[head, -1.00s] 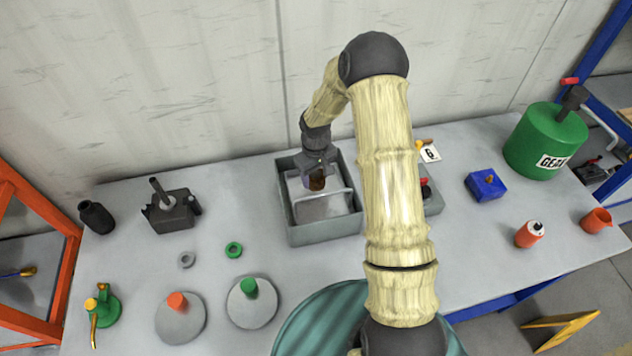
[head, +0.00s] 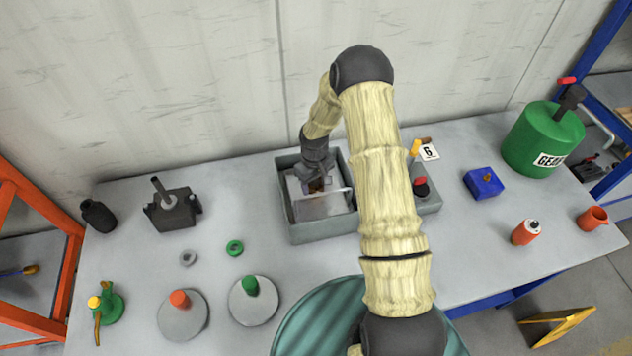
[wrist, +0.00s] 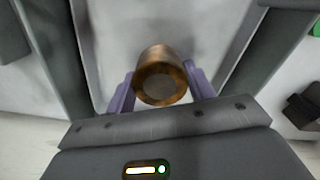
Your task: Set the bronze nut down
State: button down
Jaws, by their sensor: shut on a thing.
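The bronze nut (wrist: 160,76) is a brown-gold cylinder with a round hole in its end. In the wrist view it sits between the two purple fingers of my gripper (wrist: 160,92), which is shut on it. In the head view my gripper (head: 316,186) is inside the grey tray (head: 325,232), over its pale interior, and the nut is a small brown patch partly hidden by the fingers. I cannot tell whether the nut touches the tray's floor.
A thin pale bar crosses the tray beside my gripper. Right of the tray is a grey box (head: 430,200) with a red-topped knob. Green (head: 235,247) and grey (head: 188,258) rings and two discs with upright pegs (head: 183,318) lie left. A black jack (head: 172,212) stands behind them.

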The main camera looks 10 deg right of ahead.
aim_at(316, 182)
jog(key=c, duration=0.6)
grip_release()
jog(key=shift+s+d, duration=0.1)
jog(key=shift+d, duration=0.05)
jog(key=shift+o, duration=0.2)
jog(key=shift+r, duration=0.1)
jog(key=shift+r+b, duration=0.3)
jog(key=shift+r, duration=0.15)
notch_tip(316, 182, up, 11)
jog(key=b, duration=0.3)
jog(key=shift+b, duration=0.3)
jog(key=s+r+m+t, duration=0.1)
jog(key=s+r, duration=0.3)
jog(key=s, duration=0.6)
jog(key=s+r+m+t, duration=0.1)
jog(key=s+r+m, duration=0.2)
jog(key=s, duration=0.8)
jog(key=shift+s+d+r+m+t, duration=0.2)
jog(key=shift+s+r+m+t, duration=0.1)
jog(key=shift+r, duration=0.65)
